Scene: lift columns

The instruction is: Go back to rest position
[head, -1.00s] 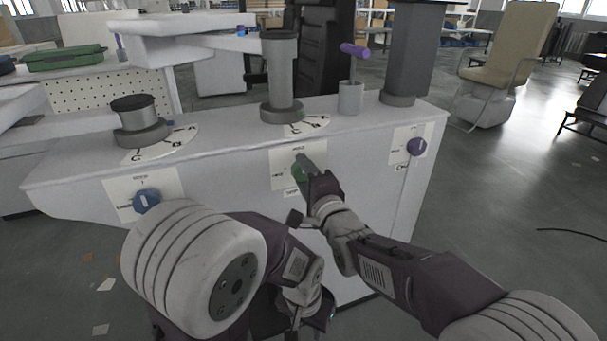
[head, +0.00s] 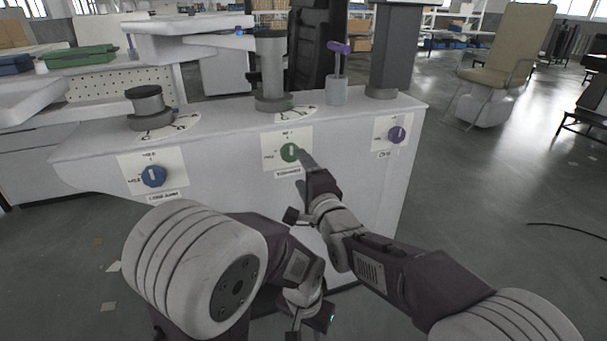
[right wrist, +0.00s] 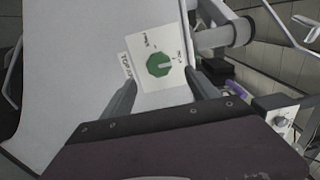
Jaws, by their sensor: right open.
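My right gripper (head: 303,163) is open and empty in front of the white console. Its fingers show in the right wrist view (right wrist: 165,90), spread on either side of the green knob (right wrist: 160,64) and clear of it. In the head view the green knob (head: 290,152) sits just left of the fingertips. My left gripper (head: 311,318) hangs low in front of the console near the bottom edge. Its jaws are small and dark, and I cannot tell whether they are open.
The white console (head: 235,160) also carries a blue knob (head: 153,176) and a purple knob (head: 397,135). Grey columns (head: 270,75) and a purple-handled lever (head: 338,70) stand on top. A beige chair (head: 508,50) is at the back right. The floor (head: 500,210) at right is mostly clear.

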